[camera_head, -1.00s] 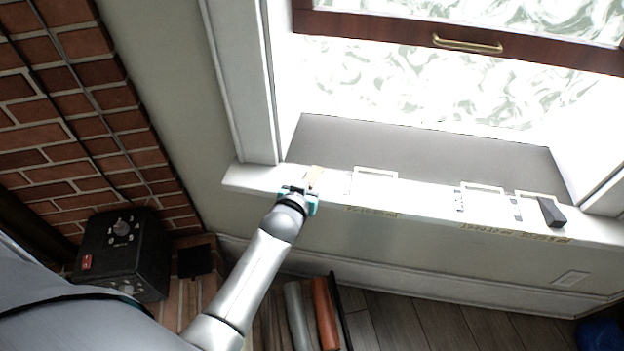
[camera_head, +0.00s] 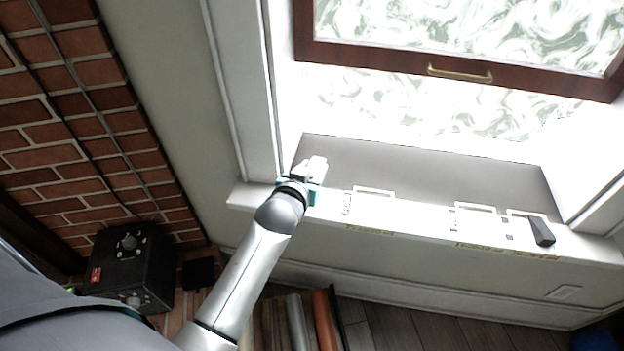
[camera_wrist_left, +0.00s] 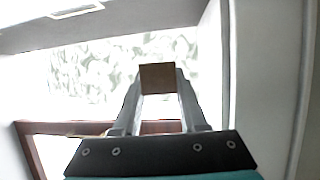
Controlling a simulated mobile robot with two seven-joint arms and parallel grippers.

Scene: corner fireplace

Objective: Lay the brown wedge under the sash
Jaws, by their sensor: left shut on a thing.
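The brown wedge (camera_wrist_left: 158,78) shows in the left wrist view as a small brown block between my left fingertips. My left gripper (camera_head: 313,168) is shut on it, at the left end of the window opening, over the grey inner sill (camera_head: 420,170). In the head view the wedge is hidden or too small to make out. The sash (camera_head: 400,60) is a dark red-brown frame with pale patterned glass and a brass handle (camera_head: 460,73). A bright gap lies between its bottom rail and the sill. The sash also shows at lower left in the left wrist view (camera_wrist_left: 50,128).
A black wedge-shaped piece (camera_head: 541,231) lies at the right of the white ledge (camera_head: 410,215), near several white outlined markings. The window's left jamb (camera_head: 240,90) rises close beside my gripper. A black box with a knob (camera_head: 128,265) stands by the brick wall (camera_head: 60,130).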

